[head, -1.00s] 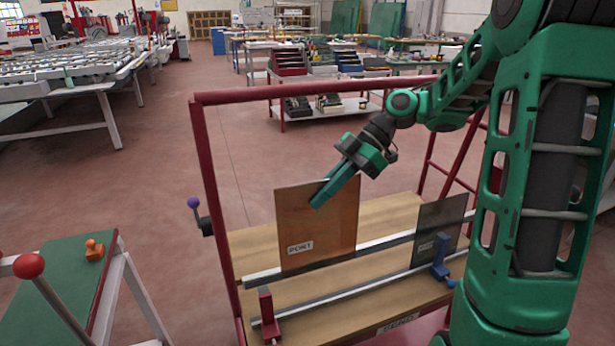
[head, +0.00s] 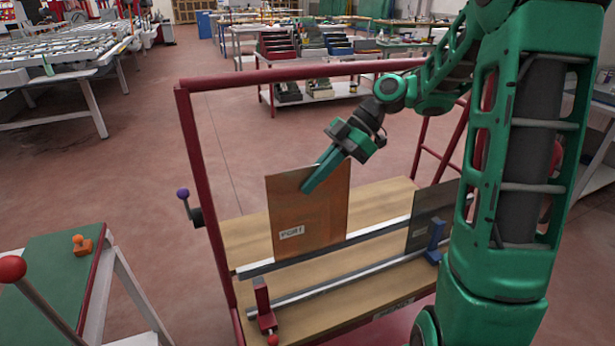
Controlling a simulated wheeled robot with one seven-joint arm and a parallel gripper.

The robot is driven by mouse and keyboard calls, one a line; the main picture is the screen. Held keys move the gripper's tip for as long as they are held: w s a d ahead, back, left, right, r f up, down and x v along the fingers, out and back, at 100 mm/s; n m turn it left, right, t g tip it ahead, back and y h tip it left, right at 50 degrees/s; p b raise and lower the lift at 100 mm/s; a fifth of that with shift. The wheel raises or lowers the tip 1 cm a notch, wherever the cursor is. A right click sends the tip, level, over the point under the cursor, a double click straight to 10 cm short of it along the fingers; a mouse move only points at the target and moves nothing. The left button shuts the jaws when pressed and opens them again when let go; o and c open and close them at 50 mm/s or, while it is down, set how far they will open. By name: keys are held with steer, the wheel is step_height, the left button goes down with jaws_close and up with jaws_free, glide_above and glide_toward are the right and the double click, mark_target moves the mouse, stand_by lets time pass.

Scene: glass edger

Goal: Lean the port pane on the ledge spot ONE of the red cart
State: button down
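The port pane (head: 300,220) is a brown, see-through sheet with a white PORT label near its lower left. It stands nearly upright over the deck of the red cart (head: 192,150). No readable mark for spot ONE shows.
A darker pane (head: 425,228) stands farther right on the cart, partly behind my arm. A red clamp (head: 263,305) and a blue clamp (head: 435,243) sit on the front rail (head: 340,285). A green-topped stand (head: 45,265) is at left.

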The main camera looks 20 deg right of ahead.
mark_target(348, 197)
steer(key=shift+s+f, duration=0.2)
steer(key=shift+f, duration=2.3)
steer(key=shift+s+f, duration=0.15)
steer(key=shift+f, duration=2.3)
steer(key=shift+s+f, duration=0.2)
steer(key=shift+f, duration=2.8)
steer(key=c, duration=1.9)
jaws_free()
steer(key=shift+d, duration=0.15)
steer(key=v, duration=1)
steer(key=shift+d+r, duration=0.2)
